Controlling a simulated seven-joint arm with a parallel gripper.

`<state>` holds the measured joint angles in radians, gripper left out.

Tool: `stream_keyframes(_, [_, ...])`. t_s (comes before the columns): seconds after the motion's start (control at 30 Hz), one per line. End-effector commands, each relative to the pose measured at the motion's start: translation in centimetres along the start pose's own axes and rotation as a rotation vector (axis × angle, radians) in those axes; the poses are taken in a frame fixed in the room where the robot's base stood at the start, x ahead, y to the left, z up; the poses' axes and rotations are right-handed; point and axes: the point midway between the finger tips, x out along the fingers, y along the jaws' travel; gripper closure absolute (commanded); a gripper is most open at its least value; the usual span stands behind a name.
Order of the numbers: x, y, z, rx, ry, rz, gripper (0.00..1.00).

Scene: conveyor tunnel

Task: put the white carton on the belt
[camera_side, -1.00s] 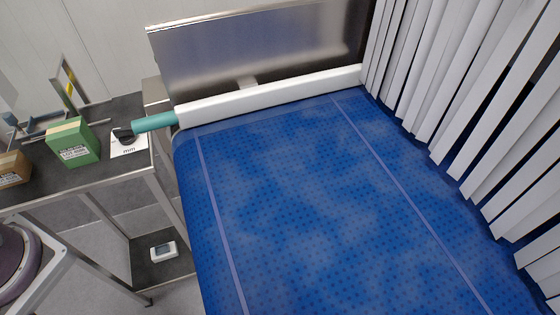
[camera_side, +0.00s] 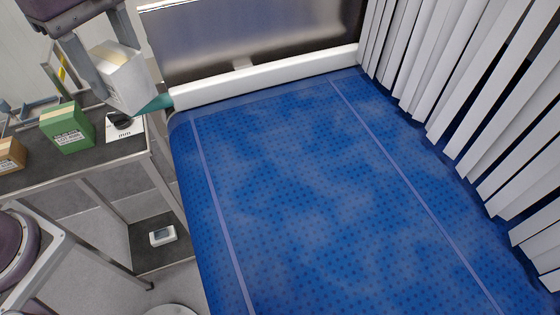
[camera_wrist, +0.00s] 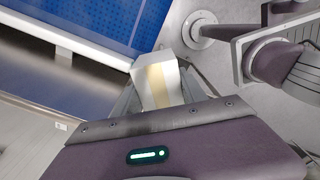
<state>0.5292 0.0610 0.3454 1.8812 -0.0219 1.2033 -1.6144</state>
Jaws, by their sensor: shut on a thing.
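The white carton (camera_side: 127,78) is at the upper left in the side view, held in the air and tilted. My gripper (camera_side: 118,82) is shut on it, with a finger on either side. In the wrist view the carton (camera_wrist: 158,82) shows a tan strip and sits between the fingers of my gripper (camera_wrist: 157,88). The blue belt (camera_side: 290,200) lies to the right of the carton in the side view. It also shows at the upper left of the wrist view (camera_wrist: 100,22). The belt has no objects on it.
White strip curtains (camera_side: 480,110) hang at right. A white rail (camera_side: 265,77) and metal panel (camera_side: 250,40) edge the belt's far end.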

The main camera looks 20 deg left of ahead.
Motion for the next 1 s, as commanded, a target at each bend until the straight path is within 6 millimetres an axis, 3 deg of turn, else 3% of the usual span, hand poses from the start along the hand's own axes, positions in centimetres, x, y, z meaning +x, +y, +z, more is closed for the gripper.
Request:
stream_keyframes(0.27, [-0.5, 5.3, 5.9, -0.335, 0.002, 0.003, 1.00])
stream_keyframes(0.4, [-1.1, 7.6, 11.1, -0.557, 0.002, 0.002, 1.00])
stream_keyframes(0.6, [-2.0, 8.7, 18.1, -0.820, 0.002, 0.001, 1.00])
stream_keyframes(0.7, [-2.3, 8.8, 19.9, -0.888, 0.001, 0.001, 1.00])
stream_keyframes(0.87, [-2.4, 8.7, 20.6, -0.921, 0.000, -0.001, 1.00])
stream_keyframes(1.0, [-0.3, 8.6, 20.6, -0.921, 0.004, -0.005, 1.00])
